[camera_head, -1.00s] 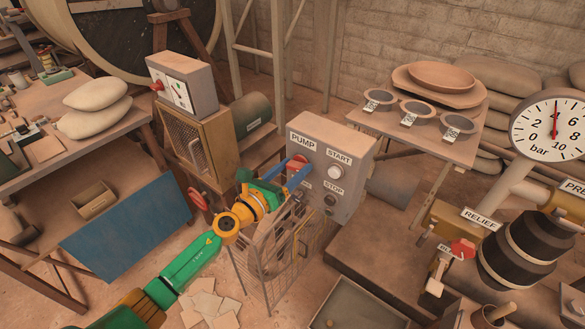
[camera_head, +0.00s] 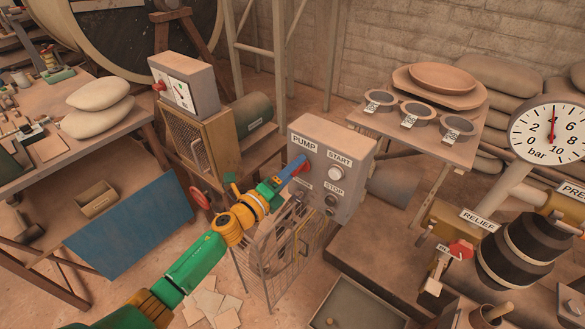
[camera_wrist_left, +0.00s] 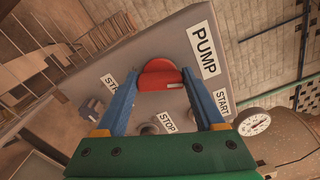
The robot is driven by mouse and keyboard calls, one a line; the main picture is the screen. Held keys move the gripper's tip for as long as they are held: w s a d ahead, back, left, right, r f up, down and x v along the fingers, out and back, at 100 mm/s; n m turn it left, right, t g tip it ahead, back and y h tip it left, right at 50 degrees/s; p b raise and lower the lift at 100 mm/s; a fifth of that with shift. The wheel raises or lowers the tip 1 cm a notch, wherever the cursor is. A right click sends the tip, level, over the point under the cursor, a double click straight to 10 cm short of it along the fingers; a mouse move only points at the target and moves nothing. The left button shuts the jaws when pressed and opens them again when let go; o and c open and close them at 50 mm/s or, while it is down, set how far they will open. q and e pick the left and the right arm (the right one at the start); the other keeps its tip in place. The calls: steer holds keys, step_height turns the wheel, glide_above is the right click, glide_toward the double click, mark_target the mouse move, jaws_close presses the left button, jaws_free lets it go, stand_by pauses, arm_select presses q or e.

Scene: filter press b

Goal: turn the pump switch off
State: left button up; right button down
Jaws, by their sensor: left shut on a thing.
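The grey pump box (camera_head: 345,155) stands mid-scene with labels PUMP, START and STOP on its front. The red pump switch (camera_wrist_left: 160,75) is a rounded knob beside the PUMP label. In the head view the red switch (camera_head: 306,166) is mostly hidden by my fingers. My left gripper (camera_wrist_left: 160,82) has its blue fingers on either side of the knob and is shut on it. In the head view the left gripper (camera_head: 300,165) reaches the box from the lower left. My right gripper is in neither view.
The START button (camera_head: 335,173) and STOP button (camera_head: 331,200) sit just right of the switch. A wire cage (camera_head: 285,250) stands below my left arm. A pressure gauge (camera_head: 550,133) and a red relief handle (camera_head: 461,250) are at the right.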

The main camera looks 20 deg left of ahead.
arm_select(q)
steer(key=shift+f+n+p, duration=0.1)
steer(key=shift+n+p, duration=0.25)
steer(key=shift+n, duration=1.65)
steer(key=o, duration=1.4)
steer(key=v, duration=0.7)
steer(key=shift+n, duration=0.3)
